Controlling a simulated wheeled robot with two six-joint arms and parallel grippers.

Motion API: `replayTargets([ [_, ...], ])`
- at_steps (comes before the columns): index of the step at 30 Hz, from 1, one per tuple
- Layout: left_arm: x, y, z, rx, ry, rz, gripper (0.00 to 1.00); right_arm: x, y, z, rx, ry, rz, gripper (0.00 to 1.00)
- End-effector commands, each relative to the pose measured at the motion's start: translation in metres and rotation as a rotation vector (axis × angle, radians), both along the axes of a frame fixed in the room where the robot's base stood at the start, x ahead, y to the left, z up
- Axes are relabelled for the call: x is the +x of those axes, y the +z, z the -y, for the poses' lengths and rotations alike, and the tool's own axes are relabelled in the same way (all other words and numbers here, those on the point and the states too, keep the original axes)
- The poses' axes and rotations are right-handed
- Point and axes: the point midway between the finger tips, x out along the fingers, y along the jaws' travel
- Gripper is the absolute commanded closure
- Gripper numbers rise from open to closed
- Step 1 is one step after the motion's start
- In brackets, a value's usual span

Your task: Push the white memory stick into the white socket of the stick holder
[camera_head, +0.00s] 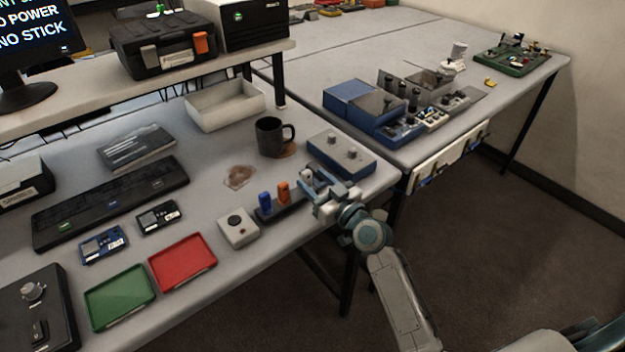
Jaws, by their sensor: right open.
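A small dark rack (275,212), which looks like the stick holder, lies near the right front edge of the table. A blue stick (265,201) and an orange stick (283,192) stand upright in it. A small pale piece (307,176), possibly the white memory stick, shows beside my right gripper. My right gripper (322,190) is open over the right end of the rack. It hides that end, so I cannot tell whether the pale piece is between the fingers or in a socket. My left gripper is not in view.
A white button box (238,229) is left of the rack. Red (183,263) and green (120,298) trays lie farther left. The table edge is close on the right.

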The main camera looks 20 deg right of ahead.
Motion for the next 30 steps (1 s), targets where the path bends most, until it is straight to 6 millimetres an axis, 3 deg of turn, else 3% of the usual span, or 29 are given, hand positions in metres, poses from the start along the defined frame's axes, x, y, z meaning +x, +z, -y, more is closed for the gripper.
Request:
replayTargets([
  [6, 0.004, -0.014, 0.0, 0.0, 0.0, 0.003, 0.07, -0.043, -0.007, 0.015, -0.005, 0.001, 0.0, 0.52],
  [13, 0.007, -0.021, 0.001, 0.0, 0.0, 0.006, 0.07, -0.078, -0.008, 0.028, -0.004, 0.0, -0.001, 0.52],
  [18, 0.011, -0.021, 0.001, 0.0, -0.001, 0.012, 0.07, -0.088, -0.007, 0.032, -0.002, 0.001, 0.0, 0.52],
  [30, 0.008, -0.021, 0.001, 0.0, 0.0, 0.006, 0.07, -0.088, -0.006, 0.032, -0.001, 0.0, 0.0, 0.52],
])
